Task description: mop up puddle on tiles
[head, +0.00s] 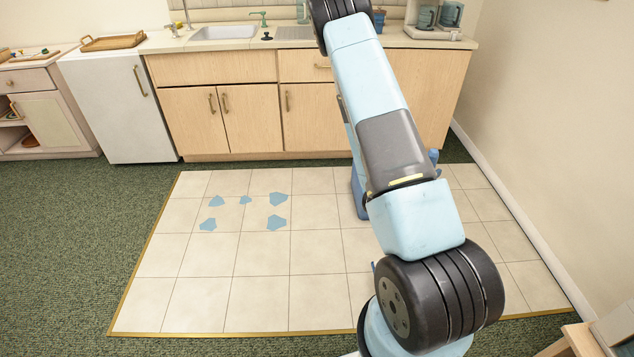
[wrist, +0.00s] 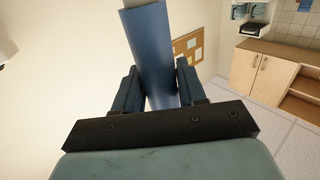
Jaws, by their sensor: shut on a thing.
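The puddle shows in the head view as several separate flat blue patches (head: 277,222) on the pale tiles (head: 200,300), left of my arm. My gripper (wrist: 157,70) shows in the wrist view, its two fingers shut on a smooth blue cylindrical handle (wrist: 150,40). The handle runs up out of the picture between the fingers, with a paler end at the top. What is at its other end is hidden. In the head view my arm rises past the top edge and my gripper is not visible there.
A blue object (head: 358,195) stands on the tiles, mostly hidden behind my arm. Wooden cabinets (head: 235,118) and a white fridge (head: 115,110) line the back. A wall (head: 540,130) bounds the right, and a wooden piece (head: 572,342) sits at bottom right. The left tiles are open.

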